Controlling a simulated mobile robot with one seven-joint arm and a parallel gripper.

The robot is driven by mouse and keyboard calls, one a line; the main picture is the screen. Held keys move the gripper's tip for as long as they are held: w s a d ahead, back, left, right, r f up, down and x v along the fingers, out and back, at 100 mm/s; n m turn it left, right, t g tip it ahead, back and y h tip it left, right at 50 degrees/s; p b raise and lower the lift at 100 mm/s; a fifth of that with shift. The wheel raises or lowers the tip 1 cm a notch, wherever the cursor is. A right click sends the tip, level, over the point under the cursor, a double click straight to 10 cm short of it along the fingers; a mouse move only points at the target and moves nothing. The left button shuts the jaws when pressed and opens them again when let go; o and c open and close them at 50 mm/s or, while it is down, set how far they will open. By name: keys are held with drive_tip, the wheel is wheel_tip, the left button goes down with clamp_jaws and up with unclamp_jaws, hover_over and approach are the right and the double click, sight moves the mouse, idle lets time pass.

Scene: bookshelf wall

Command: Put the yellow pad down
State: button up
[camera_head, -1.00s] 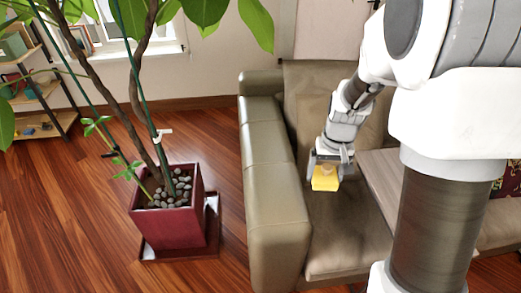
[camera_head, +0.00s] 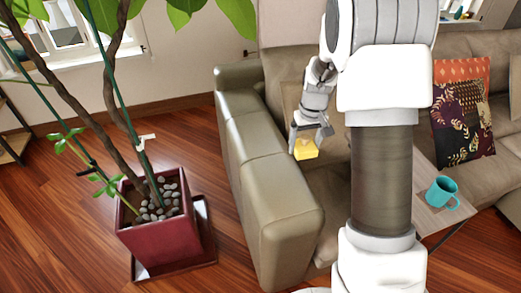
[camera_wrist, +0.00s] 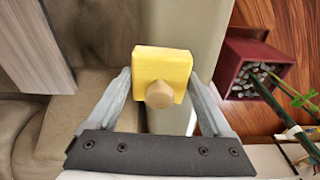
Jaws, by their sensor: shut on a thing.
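The yellow pad (camera_head: 306,149) is a small yellow block held at the end of my arm. In the wrist view the yellow pad (camera_wrist: 162,66) is square, with a round tan knob facing the camera. My gripper (camera_head: 306,140) is shut on it, with one finger on each side in the wrist view (camera_wrist: 160,90). In the head view the pad appears in front of the sofa (camera_head: 262,150), near the inner side of its left armrest. I cannot tell whether the pad touches the sofa.
A low table (camera_head: 428,212) with a teal mug (camera_head: 441,193) stands right of my column. Patterned cushions (camera_head: 464,125) lie on the sofa. A plant in a red pot (camera_head: 155,240) stands on the wooden floor left of the armrest. Floor between pot and sofa is clear.

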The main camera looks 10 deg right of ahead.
drive_tip(key=w+d+f+b, duration=0.2)
drive_tip(key=w+d+f, duration=0.3)
drive_tip(key=b, duration=0.2)
hover_over(281, 185)
drive_tip(key=shift+n, duration=0.4)
wheel_tip(281, 185, down, 7)
drive_tip(key=shift+s+d+r, duration=0.1)
drive_tip(key=shift+s+d, duration=0.05)
drive_tip(key=shift+f, duration=2.05)
drive_tip(key=shift+f, duration=0.1)
